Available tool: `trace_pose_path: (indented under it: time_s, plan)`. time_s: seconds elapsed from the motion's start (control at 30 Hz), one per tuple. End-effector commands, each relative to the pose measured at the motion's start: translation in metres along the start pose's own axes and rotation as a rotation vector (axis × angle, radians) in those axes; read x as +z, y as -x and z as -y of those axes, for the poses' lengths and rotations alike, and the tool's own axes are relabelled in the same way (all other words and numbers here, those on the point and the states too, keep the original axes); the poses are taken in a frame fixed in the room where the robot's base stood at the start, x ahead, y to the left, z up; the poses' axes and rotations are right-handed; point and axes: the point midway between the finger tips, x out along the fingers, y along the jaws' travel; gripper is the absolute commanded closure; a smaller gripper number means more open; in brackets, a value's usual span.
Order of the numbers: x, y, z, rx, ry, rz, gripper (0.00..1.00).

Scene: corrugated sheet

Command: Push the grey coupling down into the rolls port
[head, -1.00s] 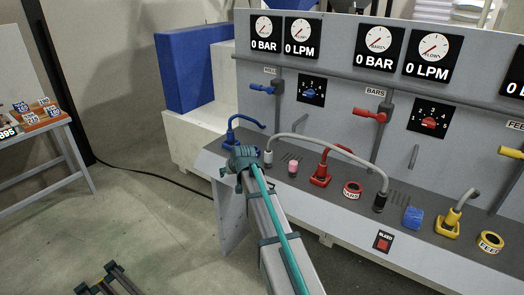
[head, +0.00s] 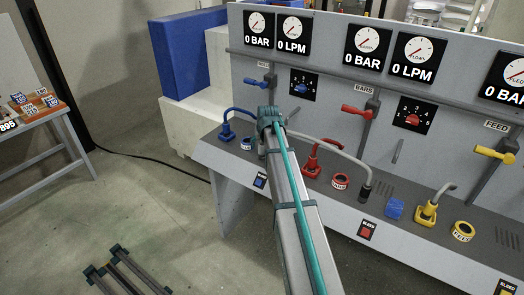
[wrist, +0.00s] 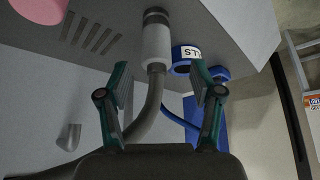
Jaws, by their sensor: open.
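The grey coupling (wrist: 156,45) is a light grey cylinder with a dark banded end against the console top, in the wrist view. A grey hose (wrist: 149,100) runs from it back between the fingers of my gripper (wrist: 161,82). The fingers are open, one on each side of the hose, short of the coupling. In the head view my arm's end (head: 270,115) covers most of the coupling and hides the fingertips. A blue ring with a cut-off label (wrist: 184,58) lies beside the coupling, also seen in the head view (head: 247,143). I cannot tell how deep the coupling sits.
A blue hose fitting (head: 228,128) stands left of the ring. The panel with gauges and levers rises behind.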

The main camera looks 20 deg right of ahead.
Motion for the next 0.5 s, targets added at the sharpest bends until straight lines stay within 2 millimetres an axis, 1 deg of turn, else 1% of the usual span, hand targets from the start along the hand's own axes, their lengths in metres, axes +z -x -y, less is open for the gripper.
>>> trace_pose_path:
  time_s: [0.17,0.27,0.5]
  plan:
    - [0.0,-0.007,-0.001,0.0,0.0,0.001,0.35]
    - [0.0,-0.015,-0.002,0.0,0.0,0.001,0.35]
    - [0.001,-0.045,-0.004,-0.001,0.0,0.001,0.35]
